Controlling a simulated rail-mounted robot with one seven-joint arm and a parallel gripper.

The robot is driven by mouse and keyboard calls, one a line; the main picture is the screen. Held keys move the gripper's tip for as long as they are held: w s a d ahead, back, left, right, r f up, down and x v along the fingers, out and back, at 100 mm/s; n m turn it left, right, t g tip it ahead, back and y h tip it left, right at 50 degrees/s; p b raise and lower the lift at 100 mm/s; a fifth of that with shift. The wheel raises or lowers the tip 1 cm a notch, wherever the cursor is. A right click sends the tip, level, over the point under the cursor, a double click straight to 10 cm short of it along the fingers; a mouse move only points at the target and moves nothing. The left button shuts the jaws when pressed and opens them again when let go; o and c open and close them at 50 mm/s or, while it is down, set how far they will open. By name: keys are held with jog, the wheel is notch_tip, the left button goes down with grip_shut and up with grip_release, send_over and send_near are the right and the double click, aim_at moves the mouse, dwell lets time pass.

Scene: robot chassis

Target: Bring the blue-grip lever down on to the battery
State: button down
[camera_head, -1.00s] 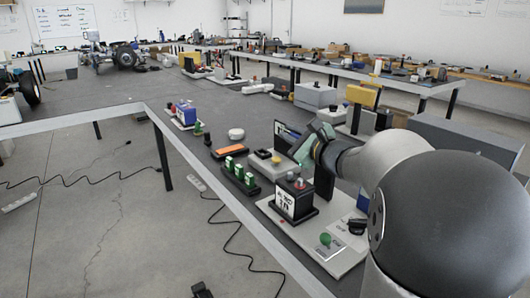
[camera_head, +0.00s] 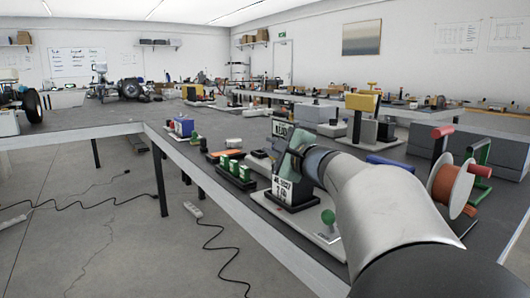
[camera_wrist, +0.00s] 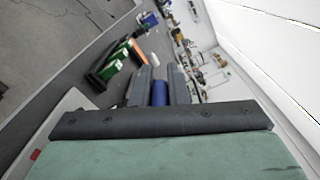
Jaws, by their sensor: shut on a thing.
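The battery (camera_head: 283,190) is a white-labelled box with dark printing, upright on a pale board (camera_head: 302,226) in the head view. My gripper (camera_head: 292,152) is just above and behind it. In the wrist view my gripper (camera_wrist: 160,88) is shut on the lever's blue grip (camera_wrist: 160,93), which shows between the two dark fingers. The rest of the lever is hidden by my gripper and arm, so I cannot tell whether it touches the battery.
A green knob (camera_head: 328,216) stands at the board's front. A block with green parts (camera_head: 235,172) and an orange-topped item (camera_head: 222,154) lie to the left. The floor at left is mostly open.

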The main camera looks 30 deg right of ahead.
jog(key=shift+f, duration=0.1)
dwell(0.3)
jog(key=c, duration=1.4)
grip_release()
